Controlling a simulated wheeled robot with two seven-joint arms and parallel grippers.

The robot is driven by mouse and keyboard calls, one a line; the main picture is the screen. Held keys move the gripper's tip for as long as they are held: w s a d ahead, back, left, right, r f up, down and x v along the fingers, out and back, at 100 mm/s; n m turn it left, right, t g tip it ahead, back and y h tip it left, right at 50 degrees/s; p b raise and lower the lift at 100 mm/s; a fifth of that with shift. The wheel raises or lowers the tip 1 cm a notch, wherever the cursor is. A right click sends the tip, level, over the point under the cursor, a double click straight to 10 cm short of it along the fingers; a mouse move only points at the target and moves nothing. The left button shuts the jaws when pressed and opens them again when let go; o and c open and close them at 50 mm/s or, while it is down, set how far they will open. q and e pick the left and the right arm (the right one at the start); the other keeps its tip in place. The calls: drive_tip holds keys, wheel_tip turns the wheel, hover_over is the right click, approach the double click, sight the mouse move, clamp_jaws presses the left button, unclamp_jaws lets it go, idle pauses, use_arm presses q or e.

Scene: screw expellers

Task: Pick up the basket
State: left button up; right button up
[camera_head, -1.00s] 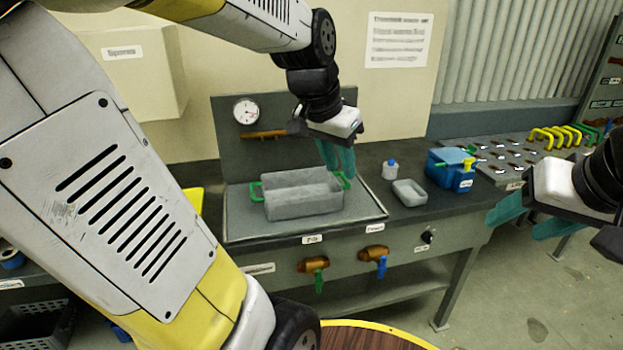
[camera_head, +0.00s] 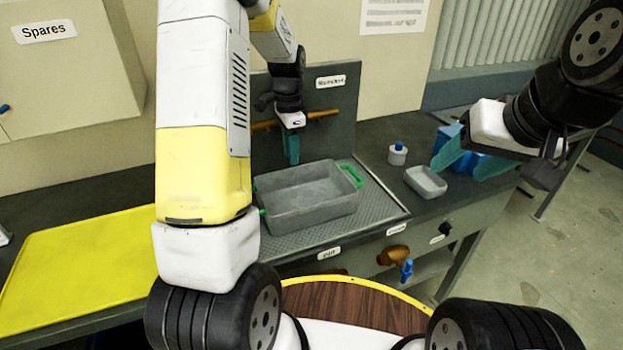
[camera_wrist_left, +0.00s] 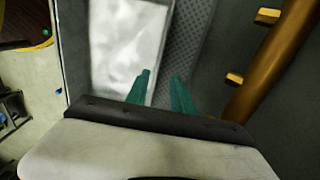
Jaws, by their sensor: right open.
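The basket (camera_head: 305,214) is a grey open box with a green handle (camera_head: 351,176) at its right end and another green handle partly hidden at its left. It sits on the bench's textured tray and looks empty. My left gripper (camera_head: 291,158) points down at the basket's far side. In the left wrist view its fingers (camera_wrist_left: 162,82) are apart, with the basket (camera_wrist_left: 125,45) under the left one and the textured surface under the right one. I cannot tell whether they touch the basket. My right gripper (camera_head: 462,165) is open and empty, right of the basket.
A small grey dish (camera_head: 426,182) and a blue-capped bottle (camera_head: 397,153) stand right of the basket. A blue box (camera_head: 450,138) is partly hidden behind my right gripper. A back panel with a brown pipe (camera_head: 322,115) rises behind the basket. A yellow mat (camera_head: 75,270) lies at left.

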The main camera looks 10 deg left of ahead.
sight(294, 168)
use_arm(q)
drive_tip(key=f, duration=0.5)
drive_tip(key=shift+d+f, duration=0.3)
clamp_jaws()
drive_tip(key=shift+r, duration=0.1)
idle(1.0)
